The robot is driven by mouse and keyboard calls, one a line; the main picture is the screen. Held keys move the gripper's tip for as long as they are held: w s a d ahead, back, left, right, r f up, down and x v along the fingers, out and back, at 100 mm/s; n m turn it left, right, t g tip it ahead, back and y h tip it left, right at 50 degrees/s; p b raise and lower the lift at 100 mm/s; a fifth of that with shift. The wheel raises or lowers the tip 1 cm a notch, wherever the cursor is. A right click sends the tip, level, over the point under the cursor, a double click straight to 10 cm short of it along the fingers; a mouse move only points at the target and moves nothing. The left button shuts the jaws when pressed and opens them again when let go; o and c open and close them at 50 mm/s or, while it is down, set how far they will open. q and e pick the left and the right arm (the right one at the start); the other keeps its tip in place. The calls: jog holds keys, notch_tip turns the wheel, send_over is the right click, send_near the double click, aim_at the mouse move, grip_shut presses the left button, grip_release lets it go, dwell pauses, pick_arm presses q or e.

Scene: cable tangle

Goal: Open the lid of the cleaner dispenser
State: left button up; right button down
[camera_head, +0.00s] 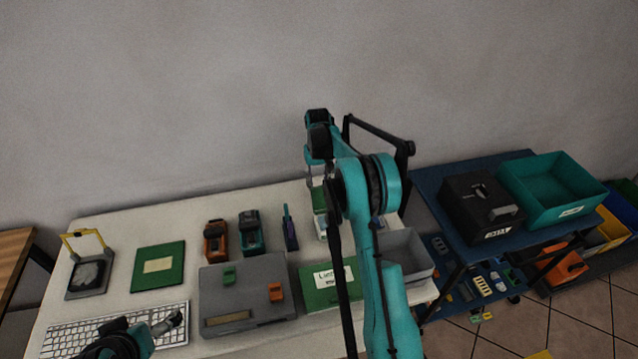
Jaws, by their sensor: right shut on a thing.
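A small upright container with a green top and a pale lower part (320,224) stands near the back of the white table. It looks like the cleaner dispenser, but my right arm covers its right side. My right gripper (316,181) points down at its top and is shut on it, apparently at the green lid (319,200). The fingertips are small, and I cannot tell whether the lid is raised. My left gripper (174,321) is low over the keyboard at the front left, away from the dispenser; its jaws are unclear.
A grey box (240,312) with green and orange parts and a green labelled box (316,297) lie in front. Orange (216,240) and teal (251,233) devices stand left of the dispenser. A grey bin (412,245) is right of my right arm. The wall is behind.

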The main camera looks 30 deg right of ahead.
jog(key=shift+w+f, duration=0.2)
jog(key=c, duration=1.1)
grip_release()
jog(key=shift+o, duration=0.7)
jog(key=shift+w+d+f, duration=0.1)
jog(key=shift+w+f, duration=0.15)
jog(key=shift+w, duration=0.05)
pick_arm(q)
jog(key=shift+w+d+f, duration=0.1)
jog(key=shift+w, duration=0.1)
pick_arm(e)
notch_tip(320, 180, up, 12)
jog(key=shift+r, duration=0.15)
